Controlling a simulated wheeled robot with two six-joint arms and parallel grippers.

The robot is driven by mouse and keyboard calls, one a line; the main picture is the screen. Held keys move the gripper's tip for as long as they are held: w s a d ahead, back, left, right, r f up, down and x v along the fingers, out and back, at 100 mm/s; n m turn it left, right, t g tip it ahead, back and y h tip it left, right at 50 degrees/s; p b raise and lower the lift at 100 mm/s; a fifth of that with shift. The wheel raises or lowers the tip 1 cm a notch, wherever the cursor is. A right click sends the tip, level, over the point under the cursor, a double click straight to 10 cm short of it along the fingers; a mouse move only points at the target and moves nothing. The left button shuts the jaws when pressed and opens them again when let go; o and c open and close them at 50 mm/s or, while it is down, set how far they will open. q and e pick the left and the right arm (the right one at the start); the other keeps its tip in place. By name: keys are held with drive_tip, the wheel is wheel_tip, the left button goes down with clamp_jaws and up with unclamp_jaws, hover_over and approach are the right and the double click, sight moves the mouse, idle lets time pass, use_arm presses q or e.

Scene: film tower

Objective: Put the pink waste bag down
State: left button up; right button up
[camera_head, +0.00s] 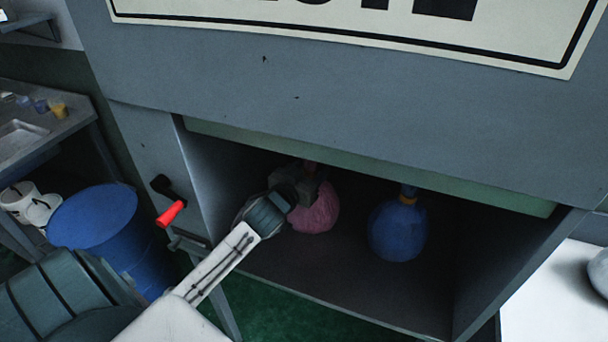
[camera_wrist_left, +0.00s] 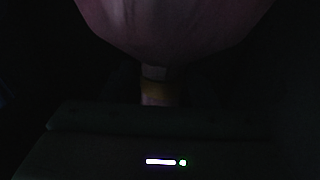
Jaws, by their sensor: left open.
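The pink waste bag (camera_head: 316,208) is inside the dark opening of a grey cabinet, towards its left side. It looks round, with its tied neck at the top. My left gripper (camera_head: 308,176) reaches into the opening at the bag's neck and is open; its fingers are partly hidden in shadow. In the left wrist view the pink bag (camera_wrist_left: 170,25) fills the top, and its neck with a yellowish band (camera_wrist_left: 157,92) lies close in front of the gripper. Whether the fingers touch the neck is too dark to tell. My right gripper is not in view.
A blue bag (camera_head: 397,232) stands to the right in the same compartment. The cabinet's green-edged top lip (camera_head: 400,177) runs above my arm. A red-handled lever (camera_head: 171,212) and a blue barrel (camera_head: 105,222) are at the left. Bare compartment floor (camera_head: 340,295) lies in front.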

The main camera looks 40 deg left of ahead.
use_arm(q)
drive_tip(key=s+b, duration=0.3)
drive_tip(key=s, duration=0.9)
drive_tip(key=shift+d+r, duration=0.35)
drive_tip(key=shift+d, duration=0.1)
drive_tip(key=shift+f, duration=0.15)
